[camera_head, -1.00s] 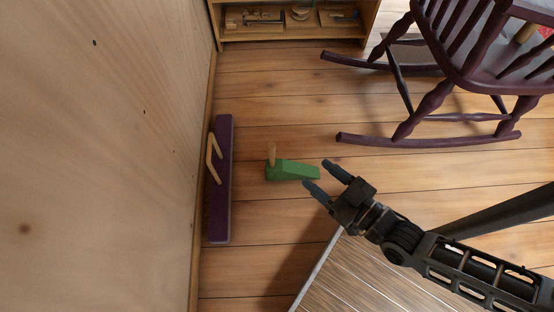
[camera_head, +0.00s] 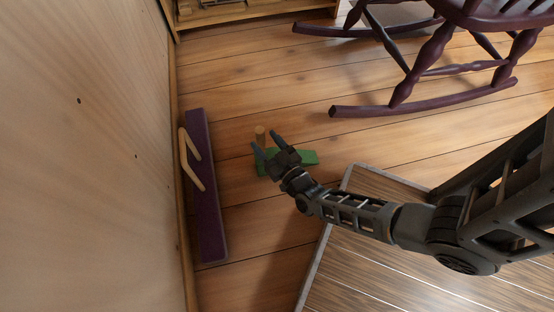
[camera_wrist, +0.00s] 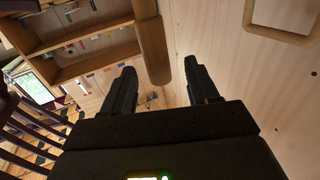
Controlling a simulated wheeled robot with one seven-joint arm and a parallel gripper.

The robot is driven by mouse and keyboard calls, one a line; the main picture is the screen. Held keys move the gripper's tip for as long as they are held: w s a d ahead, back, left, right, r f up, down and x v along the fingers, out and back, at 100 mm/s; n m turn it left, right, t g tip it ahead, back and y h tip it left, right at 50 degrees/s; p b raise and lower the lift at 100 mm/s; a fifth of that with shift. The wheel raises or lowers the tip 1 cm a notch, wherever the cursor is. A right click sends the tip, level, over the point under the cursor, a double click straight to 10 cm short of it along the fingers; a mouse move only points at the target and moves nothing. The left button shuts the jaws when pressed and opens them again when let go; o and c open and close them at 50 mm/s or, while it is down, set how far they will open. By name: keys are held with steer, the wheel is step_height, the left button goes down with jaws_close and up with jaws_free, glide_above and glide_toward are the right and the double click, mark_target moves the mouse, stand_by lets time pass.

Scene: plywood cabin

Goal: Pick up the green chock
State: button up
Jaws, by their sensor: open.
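The green chock (camera_head: 302,157) lies on the plank floor in the head view, partly hidden behind my gripper. Its upright wooden peg (camera_head: 260,131) stands at its left end. My gripper (camera_head: 264,139) is open and over the chock, with its fingertips close to the peg. In the wrist view, a rounded tan post that looks like the peg (camera_wrist: 151,40) shows between and beyond the open fingers of my gripper (camera_wrist: 159,68). The green body is not visible there. I see no contact with the peg.
A purple float (camera_head: 206,190) with a wooden handle lies along the plywood wall (camera_head: 85,160) on the left. A purple rocking chair (camera_head: 430,75) stands at the upper right. A low shelf (camera_head: 245,10) is at the back. A striped mat (camera_head: 370,265) lies at the lower right.

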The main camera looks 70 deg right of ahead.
steer(key=shift+b+x, duration=1.05)
steer(key=shift+x, duration=1.7)
steer(key=shift+s+d+r, duration=0.1)
steer(key=shift+d+r, duration=0.05)
steer(key=shift+c, duration=0.4)
jaws_close()
